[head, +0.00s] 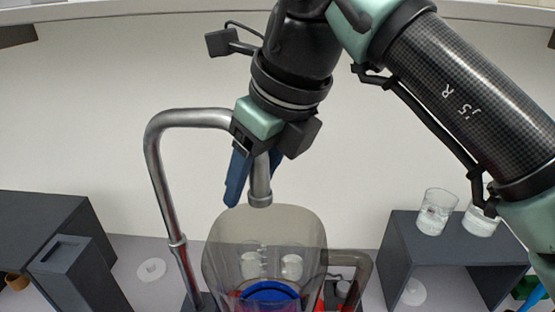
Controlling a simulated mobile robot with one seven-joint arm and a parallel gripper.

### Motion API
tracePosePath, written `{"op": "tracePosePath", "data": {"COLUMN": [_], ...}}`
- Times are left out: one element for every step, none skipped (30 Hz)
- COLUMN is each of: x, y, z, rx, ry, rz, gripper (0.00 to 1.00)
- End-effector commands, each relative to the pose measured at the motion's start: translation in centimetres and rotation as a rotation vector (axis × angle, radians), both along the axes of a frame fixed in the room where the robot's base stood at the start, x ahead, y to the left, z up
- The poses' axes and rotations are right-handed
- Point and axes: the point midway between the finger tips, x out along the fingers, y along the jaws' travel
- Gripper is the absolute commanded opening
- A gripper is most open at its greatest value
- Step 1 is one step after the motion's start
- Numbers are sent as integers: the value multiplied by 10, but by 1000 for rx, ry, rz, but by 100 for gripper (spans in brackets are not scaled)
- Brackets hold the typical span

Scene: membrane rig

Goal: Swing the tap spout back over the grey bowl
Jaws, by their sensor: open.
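The tap is a bent metal pipe. Its upright stands at the left and its spout (260,188) arches to the right and turns down at the end. My gripper (256,174) is open, with one blue finger left of the spout's downturned end and the other partly hidden behind it. I cannot tell whether either finger touches the pipe. The spout's tip is over or near the rim of a see-through grey jug (222,245). I cannot make out a grey bowl for sure.
A blue ring (268,292) shows at the jug's lower part, and a handle (362,268) is at its right. A dark shelf (440,262) at the right bears two glass beakers (436,212). Dark grey boxes (72,272) stand at the left. A pale wall is behind.

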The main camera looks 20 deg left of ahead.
Motion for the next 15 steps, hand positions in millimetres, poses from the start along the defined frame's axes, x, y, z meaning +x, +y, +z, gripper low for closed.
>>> {"op": "tracePosePath", "data": {"x": [0,0,1,1,1,1,1,1,1,1,1,1,1,1,1], "y": [2,2,3,3,4,4,4,4,4,4,4,4,4,4,4], "z": [-3,-4,-6,-7,-8,-8,-8,-8,-8,-8,-8,-8,-8,-8,-8], "rx": [1,1,1,1,1,1,1,1,1,1,1,1,1,1,1], "ry": [0,0,0,0,0,-1,-1,-1,-1,-1,-1,-1,-1,-1,-1], "rz": [1,1,1,1,1,1,1,1,1,1,1,1,1,1,1], "gripper": [61,61,61,61,61,61,61,61,61,61,61,59,53,48,41]}}
